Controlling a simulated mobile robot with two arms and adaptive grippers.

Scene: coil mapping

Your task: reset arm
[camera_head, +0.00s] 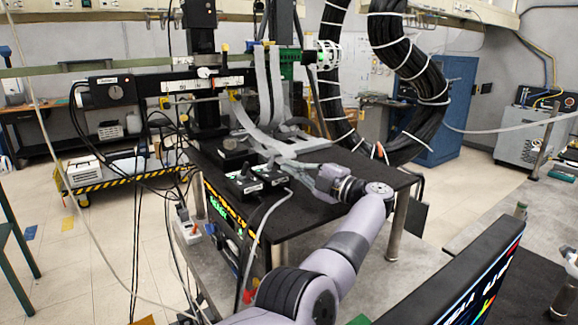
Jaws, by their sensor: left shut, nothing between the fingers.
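My left arm comes in from the bottom edge, rises to the right and bends back at the wrist over the black table. My left gripper (290,164) points left above the table. It is shut and empty, close to the ribbon cables in the picture; I cannot tell whether it touches them. My right gripper is not in view.
The black table (345,163) carries small black boxes (243,182), grey ribbon cables (262,100) and a measuring stand (205,115). A thick black cable bundle (415,65) hangs behind. A monitor (470,285) stands at lower right. Loose wires hang at left.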

